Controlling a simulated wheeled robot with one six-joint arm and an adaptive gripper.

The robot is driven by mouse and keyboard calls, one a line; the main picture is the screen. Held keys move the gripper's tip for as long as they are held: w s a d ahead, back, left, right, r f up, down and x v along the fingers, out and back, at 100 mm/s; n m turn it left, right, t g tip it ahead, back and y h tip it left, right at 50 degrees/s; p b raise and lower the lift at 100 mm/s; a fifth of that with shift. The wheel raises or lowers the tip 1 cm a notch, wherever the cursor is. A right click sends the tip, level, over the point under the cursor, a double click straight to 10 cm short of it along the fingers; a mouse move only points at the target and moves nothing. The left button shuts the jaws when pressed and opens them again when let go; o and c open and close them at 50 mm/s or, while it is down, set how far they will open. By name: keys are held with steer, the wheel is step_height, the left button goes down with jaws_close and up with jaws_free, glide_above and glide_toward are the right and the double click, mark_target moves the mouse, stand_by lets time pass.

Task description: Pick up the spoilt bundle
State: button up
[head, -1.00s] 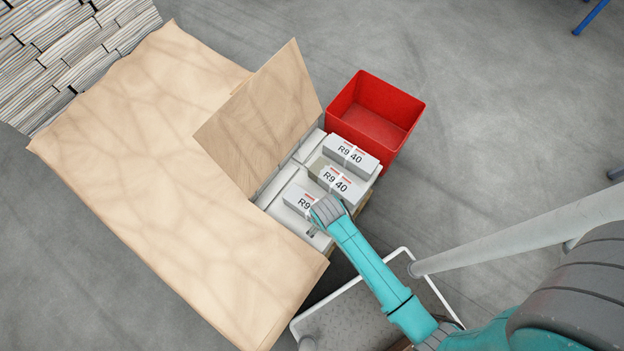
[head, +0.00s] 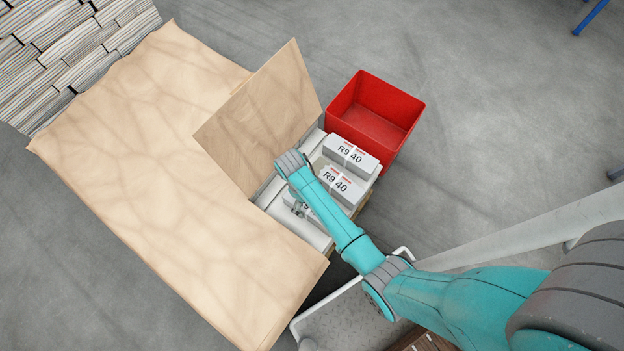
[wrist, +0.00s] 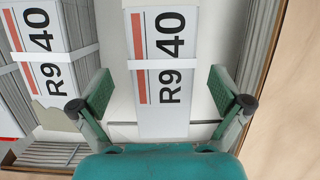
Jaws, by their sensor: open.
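Three white bundles marked R9 40 lie on paper stacks in the head view: a far one (head: 350,154), a middle one (head: 341,184) and a near one, mostly hidden behind my arm. No mark that I can make out shows which is spoilt. My gripper (wrist: 160,92) is open, pointing down over the near bundle (wrist: 150,25). In the wrist view its fingers stand on either side of that bundle, apart from it in the picture. Another labelled bundle (wrist: 48,35) lies to the left, with a beige-grey piece (wrist: 52,115) beside it.
A red bin (head: 375,118) stands open behind the stacks, empty as far as I see. A brown sheet (head: 150,150) covers the left side, with a raised brown panel (head: 262,105) beside the bundles. Tall newspaper stacks (head: 60,45) stand at the far left.

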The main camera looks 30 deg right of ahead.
steer(key=shift+x, duration=3.2)
steer(key=shift+s+a, duration=0.1)
steer(key=c, duration=1.8)
